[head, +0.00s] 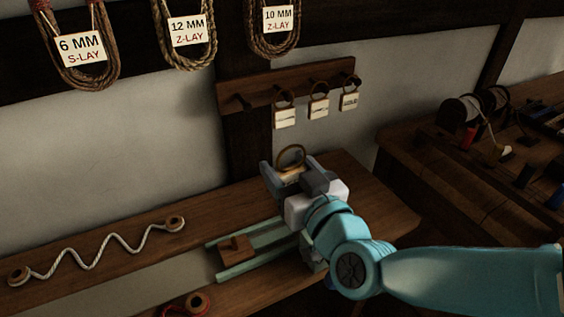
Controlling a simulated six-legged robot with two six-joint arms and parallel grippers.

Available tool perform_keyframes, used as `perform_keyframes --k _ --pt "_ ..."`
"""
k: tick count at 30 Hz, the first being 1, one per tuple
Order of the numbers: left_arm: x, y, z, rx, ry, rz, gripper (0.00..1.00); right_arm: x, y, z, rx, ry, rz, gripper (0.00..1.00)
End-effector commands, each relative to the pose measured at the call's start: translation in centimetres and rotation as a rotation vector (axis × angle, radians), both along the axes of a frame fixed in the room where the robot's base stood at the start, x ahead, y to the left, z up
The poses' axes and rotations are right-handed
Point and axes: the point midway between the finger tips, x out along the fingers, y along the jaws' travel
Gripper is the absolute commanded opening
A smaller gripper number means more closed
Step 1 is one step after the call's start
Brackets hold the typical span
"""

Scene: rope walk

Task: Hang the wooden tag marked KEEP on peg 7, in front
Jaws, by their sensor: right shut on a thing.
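My right gripper (290,176) is shut on a small wooden tag (292,171), of which only a strip shows between the jaws. A loop (291,153) stands up above it. The jaws hide the tag's face, so I cannot read KEEP on it. The gripper is above the wooden bench, below the small peg rack (300,84). The rack's leftmost peg (240,101) is bare. Three pale tags (284,117) hang on the pegs to its right, with marks too small to read. I can read no peg numbers. My left gripper is not in view.
Rope coils labelled 6 MM (82,50), 12 MM (188,30) and 10 MM (278,18) hang along the top. A white cord (95,250) lies zigzag on the bench (60,240). A green-railed frame (240,262) is beside my arm. Spools (460,112) stand on the right bench.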

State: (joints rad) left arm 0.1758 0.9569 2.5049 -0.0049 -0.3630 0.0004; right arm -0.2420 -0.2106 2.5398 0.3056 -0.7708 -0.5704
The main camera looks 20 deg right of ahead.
Motion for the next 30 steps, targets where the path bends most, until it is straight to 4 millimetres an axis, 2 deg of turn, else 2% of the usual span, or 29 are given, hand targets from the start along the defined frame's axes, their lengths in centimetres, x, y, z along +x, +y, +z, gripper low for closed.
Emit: perform_keyframes --k 1,18,24,30 --pt "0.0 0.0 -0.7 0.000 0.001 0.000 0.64 -0.5 0.0 -0.3 0.000 -0.004 0.001 0.33" --pt "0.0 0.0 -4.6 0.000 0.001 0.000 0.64 -5.5 -0.2 -0.3 0.001 -0.006 -0.001 0.33" --pt "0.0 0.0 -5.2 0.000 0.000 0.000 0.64 -6.6 -0.2 -0.2 0.001 -0.001 0.002 0.33" --pt "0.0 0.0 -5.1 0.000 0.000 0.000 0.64 -6.7 -0.2 -0.1 0.000 0.001 0.002 0.33"
